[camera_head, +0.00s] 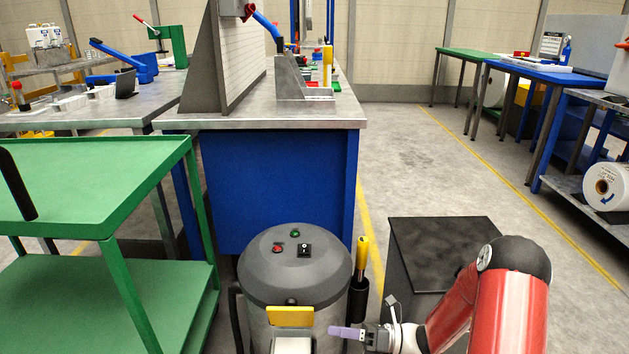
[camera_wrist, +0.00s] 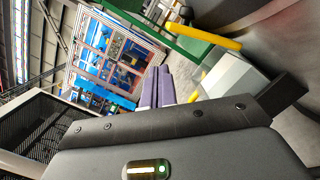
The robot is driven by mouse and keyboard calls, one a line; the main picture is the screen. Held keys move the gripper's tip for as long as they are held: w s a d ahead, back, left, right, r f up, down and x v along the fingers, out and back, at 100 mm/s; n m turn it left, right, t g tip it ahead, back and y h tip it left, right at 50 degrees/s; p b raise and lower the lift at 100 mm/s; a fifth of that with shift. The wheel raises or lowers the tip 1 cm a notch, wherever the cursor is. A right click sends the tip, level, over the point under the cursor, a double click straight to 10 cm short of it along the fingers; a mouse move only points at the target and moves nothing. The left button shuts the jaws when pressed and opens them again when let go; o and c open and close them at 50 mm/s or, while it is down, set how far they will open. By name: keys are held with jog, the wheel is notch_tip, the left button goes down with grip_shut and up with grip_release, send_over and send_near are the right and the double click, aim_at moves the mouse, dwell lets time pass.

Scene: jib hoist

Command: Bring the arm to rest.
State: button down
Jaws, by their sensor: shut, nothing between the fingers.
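My arm, red with dark joints, is at the lower right of the head view. My gripper (camera_head: 345,332) points left there, low in front of the grey round-topped drum machine (camera_head: 295,268). Its purple fingers lie together with nothing between them. In the wrist view the two purple fingers (camera_wrist: 158,88) stand side by side, closed. Whether the fingertips touch the machine cannot be told from the head view.
A green cart (camera_head: 95,185) stands at the left and a blue-sided workbench (camera_head: 275,185) behind the machine. A dark box (camera_head: 440,245) stands close behind my arm. A yellow-topped post (camera_head: 361,265) is beside the machine. The floor aisle (camera_head: 420,160) is clear.

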jog(key=s+r+n+g+h, duration=0.5)
jog(key=s+r+n+h, duration=0.5)
jog(key=n, duration=0.5)
jog(key=s+d+r+n+t+h, duration=0.8)
jog(key=s+r+n, duration=0.3)
jog(key=r+n, duration=0.1)
jog(key=shift+d+r+n+h, duration=0.25)
jog(key=shift+d+n+h, duration=0.15)
jog(key=shift+n, duration=0.4)
